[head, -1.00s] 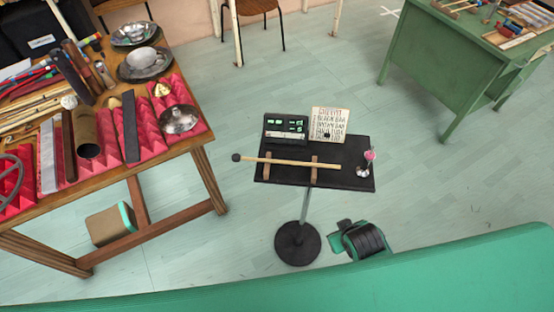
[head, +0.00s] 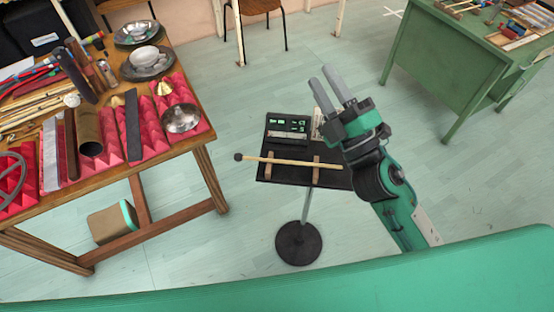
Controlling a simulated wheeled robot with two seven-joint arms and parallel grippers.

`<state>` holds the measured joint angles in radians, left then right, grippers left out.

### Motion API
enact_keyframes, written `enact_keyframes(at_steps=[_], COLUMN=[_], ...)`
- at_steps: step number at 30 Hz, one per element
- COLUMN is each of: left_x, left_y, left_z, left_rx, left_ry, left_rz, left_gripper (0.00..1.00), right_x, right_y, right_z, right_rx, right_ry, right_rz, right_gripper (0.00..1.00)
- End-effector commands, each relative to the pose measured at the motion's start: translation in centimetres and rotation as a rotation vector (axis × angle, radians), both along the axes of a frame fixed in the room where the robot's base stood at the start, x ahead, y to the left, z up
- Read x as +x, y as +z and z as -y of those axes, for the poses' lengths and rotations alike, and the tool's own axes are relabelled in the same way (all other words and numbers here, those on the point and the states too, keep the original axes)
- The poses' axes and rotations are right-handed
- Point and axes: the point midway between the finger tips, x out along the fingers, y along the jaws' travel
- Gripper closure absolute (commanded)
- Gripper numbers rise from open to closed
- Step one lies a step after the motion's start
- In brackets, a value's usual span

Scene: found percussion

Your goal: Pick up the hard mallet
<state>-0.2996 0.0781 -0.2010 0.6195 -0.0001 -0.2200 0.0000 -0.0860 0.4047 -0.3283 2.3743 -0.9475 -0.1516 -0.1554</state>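A mallet (head: 285,161) with a small dark round head and a pale wooden stick lies across two wooden rests on a small black stand table (head: 285,174). Its head points left, past the table edge. Whether its head is hard cannot be told. My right gripper (head: 321,75) is raised above and to the right of the mallet, apart from it. Its two grey fingers point up and left, with a gap between them and nothing in it. The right arm hides the right part of the stand table. My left gripper is not in view.
A wooden table (head: 205,146) at left holds pink foam (head: 107,148), tubes, bars, bowls and several sticks, one with a pale ball head (head: 72,100). A digital display box (head: 287,127) stands behind the mallet. A green desk (head: 440,75) is at upper right.

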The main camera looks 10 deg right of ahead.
Motion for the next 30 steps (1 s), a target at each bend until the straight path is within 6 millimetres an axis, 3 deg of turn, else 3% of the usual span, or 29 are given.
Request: enact_keyframes(at_steps=[3,6,9,13,17,21,27,30], left_x=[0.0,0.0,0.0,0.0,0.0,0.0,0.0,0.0], left_y=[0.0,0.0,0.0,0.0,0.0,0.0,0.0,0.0], left_z=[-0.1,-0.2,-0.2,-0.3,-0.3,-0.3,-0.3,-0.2], left_rx=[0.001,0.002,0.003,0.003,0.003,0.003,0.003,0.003], left_ry=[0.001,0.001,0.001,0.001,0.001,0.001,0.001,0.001], left_rz=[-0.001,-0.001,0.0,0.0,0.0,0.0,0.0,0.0], left_gripper=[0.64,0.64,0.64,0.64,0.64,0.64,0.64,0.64], right_x=[-2.0,-3.9,-5.4,-6.3,-5.6,-3.7,-1.2,-0.7], right_y=[2.1,1.9,0.0,-4.1,-8.8,-12.8,-14.9,-15.2], right_z=[-4.4,-7.6,-9.9,-11.0,-9.5,-5.3,0.8,2.6], right_rx=[-0.271,-0.513,-0.772,-1.126,-1.502,-1.885,-2.258,-2.348], right_ry=[0.137,0.247,0.357,0.495,0.629,0.755,0.875,0.905], right_rz=[0.245,0.427,0.583,0.739,0.828,0.833,0.738,0.697], right_gripper=[0.65,0.65,0.65,0.65,0.65,0.65,0.65,0.65])
